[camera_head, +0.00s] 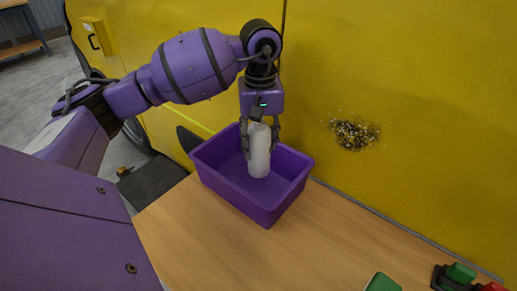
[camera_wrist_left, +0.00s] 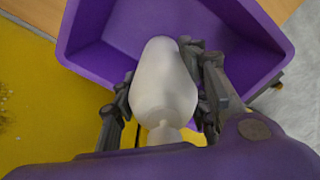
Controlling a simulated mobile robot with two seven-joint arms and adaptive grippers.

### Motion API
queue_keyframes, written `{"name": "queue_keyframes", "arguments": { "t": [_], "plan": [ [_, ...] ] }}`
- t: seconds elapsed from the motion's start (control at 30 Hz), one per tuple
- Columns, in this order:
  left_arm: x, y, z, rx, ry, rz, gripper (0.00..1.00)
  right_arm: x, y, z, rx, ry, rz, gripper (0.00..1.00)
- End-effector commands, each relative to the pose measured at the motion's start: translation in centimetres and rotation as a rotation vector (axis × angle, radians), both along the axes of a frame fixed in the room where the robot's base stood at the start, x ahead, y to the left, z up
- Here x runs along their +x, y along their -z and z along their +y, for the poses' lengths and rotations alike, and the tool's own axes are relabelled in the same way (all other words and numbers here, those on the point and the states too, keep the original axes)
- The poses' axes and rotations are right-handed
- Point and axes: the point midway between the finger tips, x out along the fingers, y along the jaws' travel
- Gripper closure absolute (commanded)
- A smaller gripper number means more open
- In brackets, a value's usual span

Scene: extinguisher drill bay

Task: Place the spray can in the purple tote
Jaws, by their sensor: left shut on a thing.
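The spray can (camera_head: 259,155) is a white, roughly cylindrical can with a narrower top. My left gripper (camera_head: 260,134) points down and is shut on it, with a finger on either side. The can is upright over the purple tote (camera_head: 226,191), its lower part within the tote's walls in the head view. I cannot tell whether it touches the tote's floor. In the left wrist view the can (camera_wrist_left: 165,90) is between the fingers of the gripper (camera_wrist_left: 168,92), with the tote (camera_wrist_left: 120,30) beyond it. My right gripper is not in view.
The tote stands on a wooden table (camera_head: 290,250) against a yellow panel (camera_head: 420,100) with a dark speckled patch. A green object (camera_head: 382,283) and a dark item with green and red parts (camera_head: 459,274) are at the table's lower right. The table between is clear.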

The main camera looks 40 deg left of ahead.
Motion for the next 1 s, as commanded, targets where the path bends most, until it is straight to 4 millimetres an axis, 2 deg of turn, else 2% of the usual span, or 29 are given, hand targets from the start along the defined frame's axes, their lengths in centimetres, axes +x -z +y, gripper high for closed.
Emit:
{"name": "queue_keyframes", "arguments": {
  "t": [0.17, 0.37, 0.77, 0.8, 0.9, 1.0],
  "plan": [
    [0.5, 1.0, 0.7, 0.000, -0.002, 0.001, 0.96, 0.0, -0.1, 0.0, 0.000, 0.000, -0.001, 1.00],
    [0.5, 3.8, 0.7, 0.000, 0.000, 0.000, 0.96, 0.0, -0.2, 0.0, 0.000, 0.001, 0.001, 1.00],
    [0.5, 4.6, 0.7, 0.001, 0.000, -0.001, 0.96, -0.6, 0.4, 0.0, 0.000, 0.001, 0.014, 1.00],
    [0.5, 4.5, 0.7, 0.001, 0.000, 0.001, 0.55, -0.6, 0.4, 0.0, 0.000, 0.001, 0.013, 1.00],
    [0.5, 4.4, 0.7, 0.001, 0.000, -0.001, 0.42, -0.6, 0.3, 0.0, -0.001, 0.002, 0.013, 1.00],
    [0.5, 4.4, 0.7, 0.001, 0.000, -0.001, 0.40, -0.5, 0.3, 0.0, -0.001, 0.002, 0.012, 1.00]
  ]
}}
